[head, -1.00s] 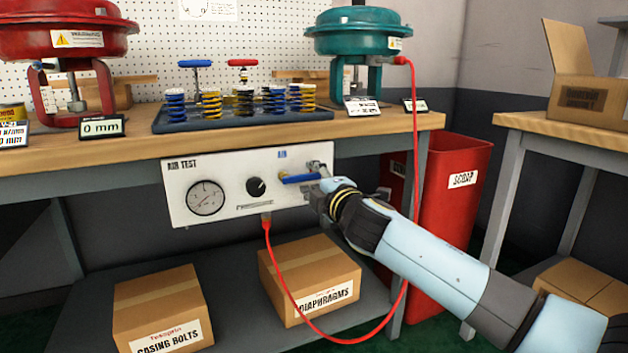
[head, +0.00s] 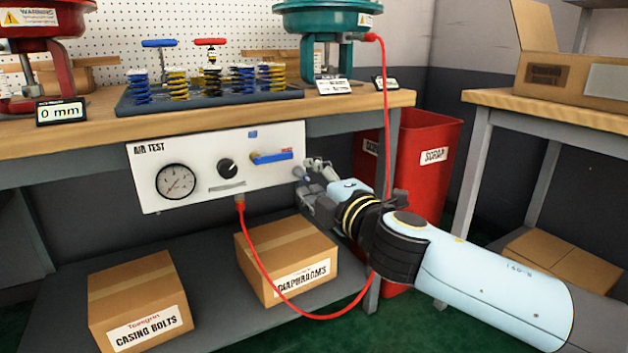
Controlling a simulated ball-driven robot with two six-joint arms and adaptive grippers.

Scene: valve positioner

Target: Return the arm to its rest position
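My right arm comes in from the lower right, and its gripper (head: 308,168) is just right of and below the blue valve handle (head: 272,157). The fingertips look spread and empty, apart from the handle. The handle lies nearly level on the white AIR TEST panel (head: 215,165), under the bench front. The panel also carries a round gauge (head: 176,181) and a black knob (head: 228,169). My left gripper is not in view.
A red hose (head: 386,110) drops from the teal actuator (head: 328,20) behind my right arm and loops to the panel. A red SCRAP bin (head: 428,150) stands close behind the arm. Boxes (head: 287,258) sit on the lower shelf. A side bench (head: 530,112) is at right.

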